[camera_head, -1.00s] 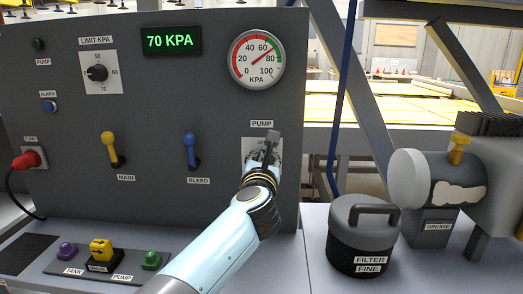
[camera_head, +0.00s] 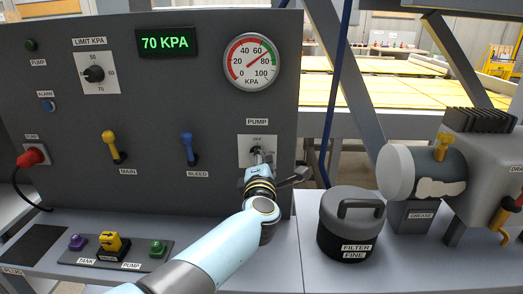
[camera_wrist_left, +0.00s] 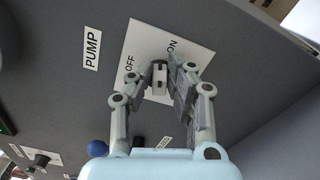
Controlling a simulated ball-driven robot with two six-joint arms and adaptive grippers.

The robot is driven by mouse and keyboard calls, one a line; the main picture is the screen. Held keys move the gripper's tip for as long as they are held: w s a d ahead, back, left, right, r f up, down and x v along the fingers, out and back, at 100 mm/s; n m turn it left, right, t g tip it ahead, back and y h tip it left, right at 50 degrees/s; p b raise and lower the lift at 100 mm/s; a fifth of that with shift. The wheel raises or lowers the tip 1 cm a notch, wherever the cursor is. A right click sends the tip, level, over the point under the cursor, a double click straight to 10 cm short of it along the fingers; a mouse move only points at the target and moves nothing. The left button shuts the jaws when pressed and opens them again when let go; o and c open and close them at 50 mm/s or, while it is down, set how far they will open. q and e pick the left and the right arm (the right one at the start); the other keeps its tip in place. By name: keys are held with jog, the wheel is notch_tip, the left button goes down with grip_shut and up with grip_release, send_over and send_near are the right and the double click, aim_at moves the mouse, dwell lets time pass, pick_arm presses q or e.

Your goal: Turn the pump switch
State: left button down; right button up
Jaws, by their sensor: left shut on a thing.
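The pump switch is a small knob on a white plate (camera_head: 248,144) under the PUMP label, below the round gauge. My left gripper (camera_head: 259,158) is at the plate, shut on the knob and hiding most of it in the head view. In the left wrist view, the pale knob (camera_wrist_left: 158,79) sits between the fingers of my left gripper (camera_wrist_left: 163,76). The plate (camera_wrist_left: 149,42) there shows OFF at the left of the fingers and ON above them. The knob's exact angle is hard to tell. My right gripper is not in view.
The display (camera_head: 167,42) reads 70 KPA, beside the gauge (camera_head: 251,62). The blue bleed lever (camera_head: 188,147) and yellow main lever (camera_head: 112,142) stand left of my gripper. A dark filter canister (camera_head: 350,228) is to the right on the bench.

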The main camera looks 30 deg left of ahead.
pick_arm(q)
jog(key=m, duration=0.1)
jog(key=m+p, duration=0.1)
jog(key=m, duration=0.1)
jog(key=shift+f+m+p, duration=0.25)
jog(key=shift+m+p, duration=0.15)
dwell(0.4)
jog(key=c, duration=1.3)
grip_release()
jog(key=shift+d, duration=0.1)
jog(key=v, duration=0.7)
jog(key=shift+s+d, duration=0.15)
